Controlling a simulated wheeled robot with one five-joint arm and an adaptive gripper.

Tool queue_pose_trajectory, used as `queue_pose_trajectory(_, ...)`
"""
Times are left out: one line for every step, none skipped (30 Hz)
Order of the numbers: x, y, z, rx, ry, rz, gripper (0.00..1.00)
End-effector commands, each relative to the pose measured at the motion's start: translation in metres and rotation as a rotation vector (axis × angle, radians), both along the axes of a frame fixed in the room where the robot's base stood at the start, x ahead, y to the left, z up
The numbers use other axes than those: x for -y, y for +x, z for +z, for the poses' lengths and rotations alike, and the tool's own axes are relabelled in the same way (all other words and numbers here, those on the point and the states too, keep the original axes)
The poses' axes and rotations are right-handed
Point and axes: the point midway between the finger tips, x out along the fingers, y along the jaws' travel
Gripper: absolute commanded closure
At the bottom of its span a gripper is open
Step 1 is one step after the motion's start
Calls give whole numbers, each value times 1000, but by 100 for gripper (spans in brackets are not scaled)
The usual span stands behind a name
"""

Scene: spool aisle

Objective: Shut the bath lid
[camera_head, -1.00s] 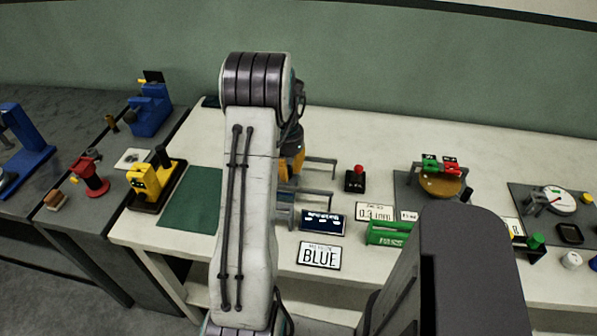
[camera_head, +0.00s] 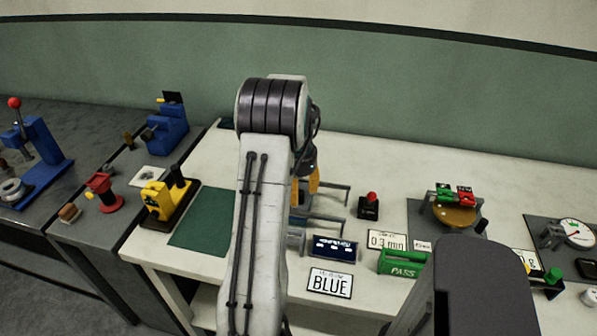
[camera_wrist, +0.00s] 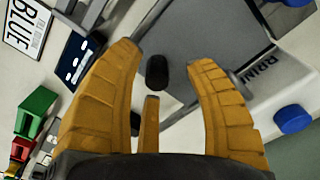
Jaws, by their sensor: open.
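My gripper (camera_wrist: 165,58) is open, its orange fingers spread on either side of a black knob (camera_wrist: 157,72) in the wrist view. I see no contact with the knob, and its distance in depth is unclear. Beyond it is a grey flat panel (camera_wrist: 205,35) with partly readable lettering, likely the bath lid or part of the bath. Its angle is hard to tell. In the head view my gripper (camera_head: 306,188) shows just right of my arm, near grey rails (camera_head: 328,219) on the white bench. My arm hides most of the bath there.
A BLUE sign (camera_head: 330,284), a dark display (camera_head: 333,247) and a green PASS block (camera_head: 403,262) stand in front. A red-topped button box (camera_head: 369,206) is to the right. Blue knobs (camera_wrist: 292,119) flank the panel. A green mat (camera_head: 205,220) lies clear at left.

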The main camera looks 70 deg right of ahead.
Motion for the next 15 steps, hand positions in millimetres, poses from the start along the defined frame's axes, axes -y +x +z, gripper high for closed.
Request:
queue_pose_trajectory(1, 0, 9, 1, -6, 0, 51)
queue_pose_trajectory(1, 0, 14, 1, -6, 0, 51)
queue_pose_trajectory(1, 0, 21, 1, -5, 0, 51)
queue_pose_trajectory(1, 0, 26, 1, -6, 0, 51)
queue_pose_trajectory(1, 0, 32, 1, -6, 0, 51)
queue_pose_trajectory(1, 0, 39, 1, -6, 0, 51)
queue_pose_trajectory(1, 0, 44, 1, -5, 0, 51)
queue_pose_trajectory(1, 1, 49, 1, -6, 1, 51)
queue_pose_trajectory(1, 1, 56, 1, -5, 1, 51)
queue_pose_trajectory(1, 1, 60, 1, -5, 1, 51)
queue_pose_trajectory(1, 1, 65, 1, -5, 1, 51)
queue_pose_trajectory(1, 1, 70, 0, -4, 1, 51)
queue_pose_trajectory(0, 1, 74, 0, -4, 1, 51)
queue_pose_trajectory(1, 1, 78, 1, -4, 1, 51)
queue_pose_trajectory(1, 1, 83, 0, -4, 1, 51)
